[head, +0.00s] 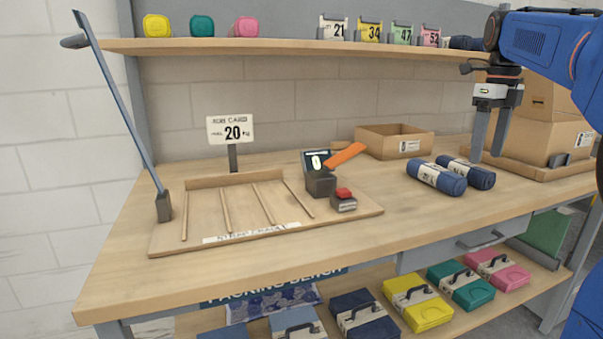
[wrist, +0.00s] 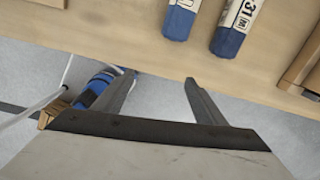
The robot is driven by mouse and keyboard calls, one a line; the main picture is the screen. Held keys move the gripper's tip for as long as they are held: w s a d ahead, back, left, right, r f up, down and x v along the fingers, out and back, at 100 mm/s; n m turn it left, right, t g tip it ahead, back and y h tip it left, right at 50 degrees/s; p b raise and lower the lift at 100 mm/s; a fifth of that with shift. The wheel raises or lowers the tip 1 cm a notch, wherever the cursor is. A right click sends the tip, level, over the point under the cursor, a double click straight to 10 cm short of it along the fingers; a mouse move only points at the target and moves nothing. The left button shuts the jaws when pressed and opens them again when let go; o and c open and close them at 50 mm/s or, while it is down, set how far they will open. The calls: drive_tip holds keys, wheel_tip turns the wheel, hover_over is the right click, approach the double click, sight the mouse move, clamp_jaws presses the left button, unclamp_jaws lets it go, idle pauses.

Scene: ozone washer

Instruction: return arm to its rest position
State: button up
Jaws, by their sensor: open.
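My arm (head: 540,45) reaches in from the right edge in the head view, blue with a dark wrist. My gripper (head: 486,158) hangs from it with its fingers pointing down, over the right part of the bench. It is open and nothing is between its fingers. In the wrist view my gripper (wrist: 155,85) shows two spread grey fingers, with the grey floor between and below them and the bench edge ahead.
Two dark blue rolls (head: 436,178) lie on the bench (head: 330,245) near the gripper. Cardboard boxes (head: 545,130) stand to the right and an open carton (head: 394,142) behind. A wooden tray (head: 170,243) lies left. A shelf (head: 280,46) runs above.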

drive_tip(key=s+a+f+n+t, duration=0.1)
drive_tip(key=s+a+f+n, duration=0.4)
drive_tip(key=s+f+n, duration=0.4)
drive_tip(key=s+a+f+n+t, duration=0.2)
drive_tip(key=s+a+f+n, duration=0.3)
drive_tip(key=s+f+n, duration=0.5)
drive_tip(key=s+a+f+n+t, duration=0.1)
drive_tip(key=s+a+f+n, duration=0.4)
drive_tip(key=s+f+n, duration=0.4)
drive_tip(key=shift+s+f+n+t, duration=0.15)
drive_tip(key=shift+f+n+t, duration=0.15)
drive_tip(key=shift+f+n, duration=0.8)
drive_tip(key=shift+r, duration=0.15)
